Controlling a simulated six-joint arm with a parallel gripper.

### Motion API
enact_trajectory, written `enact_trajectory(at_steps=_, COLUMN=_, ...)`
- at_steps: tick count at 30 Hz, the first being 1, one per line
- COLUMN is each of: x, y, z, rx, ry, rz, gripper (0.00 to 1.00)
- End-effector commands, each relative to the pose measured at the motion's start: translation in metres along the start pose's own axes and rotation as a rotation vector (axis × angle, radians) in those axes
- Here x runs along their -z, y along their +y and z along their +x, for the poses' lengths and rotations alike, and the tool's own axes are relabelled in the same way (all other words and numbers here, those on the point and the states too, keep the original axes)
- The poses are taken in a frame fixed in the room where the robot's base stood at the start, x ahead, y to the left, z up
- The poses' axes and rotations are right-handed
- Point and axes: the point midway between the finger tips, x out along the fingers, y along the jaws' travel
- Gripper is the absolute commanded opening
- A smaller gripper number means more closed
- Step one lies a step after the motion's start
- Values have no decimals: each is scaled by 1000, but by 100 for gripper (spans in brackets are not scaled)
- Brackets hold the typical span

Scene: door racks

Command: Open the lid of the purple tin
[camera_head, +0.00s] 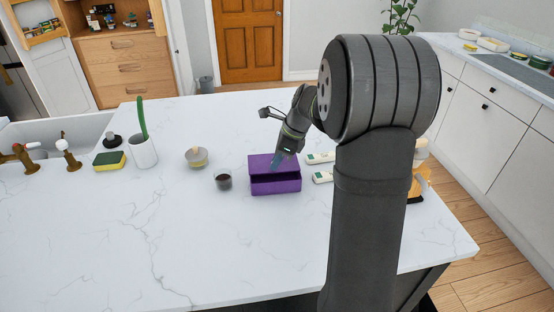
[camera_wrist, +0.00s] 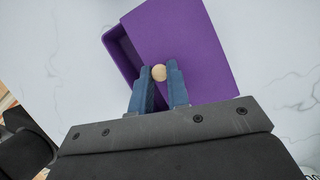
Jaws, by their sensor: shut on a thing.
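The purple tin (camera_head: 276,186) sits on the white marble counter, and its lid (camera_head: 262,164) is tilted up, with a dark gap along the front. In the wrist view the lid (camera_wrist: 190,45) lies askew to the tin's body (camera_wrist: 122,58), whose open edge shows at the left. A round pale knob (camera_wrist: 159,73) is on the lid. My gripper (camera_wrist: 159,76) has its two blue fingers on either side of the knob, shut on it. In the head view my gripper (camera_head: 279,160) reaches down at the lid from behind; the knob is hidden there.
A small dark-filled glass (camera_head: 223,179) stands just left of the tin, with a knobbed jar (camera_head: 196,157) beyond. White packages (camera_head: 322,177) lie close to its right. A sponge (camera_head: 109,161) and a white cup (camera_head: 143,152) are farther left. The front counter is clear.

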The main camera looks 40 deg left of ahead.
Motion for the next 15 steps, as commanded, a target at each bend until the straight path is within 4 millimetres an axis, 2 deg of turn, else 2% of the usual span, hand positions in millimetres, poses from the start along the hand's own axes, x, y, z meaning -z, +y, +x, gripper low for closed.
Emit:
enact_trajectory(at_steps=4, x=-1, y=-4, z=0, rx=0, ry=0, rz=0, gripper=0)
enact_trajectory(at_steps=10, x=-7, y=-29, z=3, rx=1, ry=-1, rz=0, gripper=0)
enact_trajectory(at_steps=15, x=-10, y=-39, z=3, rx=1, ry=-1, rz=-1, gripper=0)
